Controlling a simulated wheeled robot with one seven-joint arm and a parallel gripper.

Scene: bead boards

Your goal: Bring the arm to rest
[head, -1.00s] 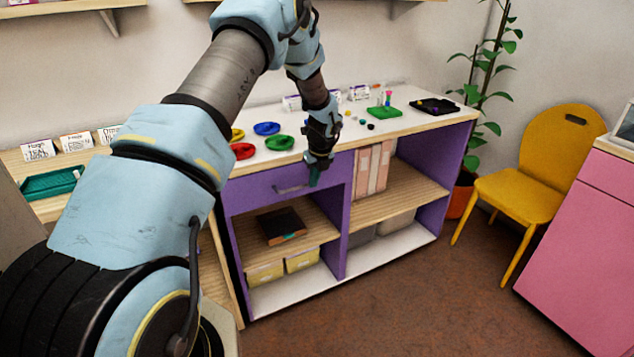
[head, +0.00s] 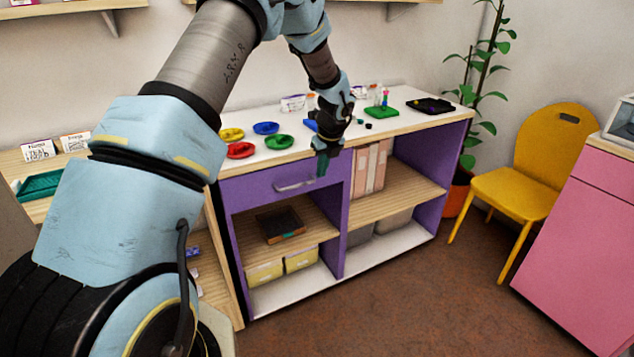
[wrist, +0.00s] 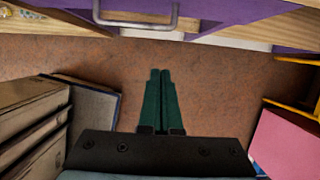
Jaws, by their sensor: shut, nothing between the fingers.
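My gripper (head: 322,165) hangs pointing down in front of the purple cabinet, just off the front edge of its white top. In the wrist view its two green fingers (wrist: 160,95) lie together with nothing between them. The drawer handle (head: 294,185) is to the left of the fingertips in the head view and shows at the top of the wrist view (wrist: 137,18). My forearm hides part of the wall and of the left table.
On the cabinet top (head: 215,155) stand red (head: 240,150), yellow (head: 231,134), blue (head: 266,128) and green (head: 279,142) bowls, a green board (head: 381,112) and a black tray (head: 431,106). A yellow chair (head: 519,190) and pink cabinet (head: 576,240) stand right. The floor in front is clear.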

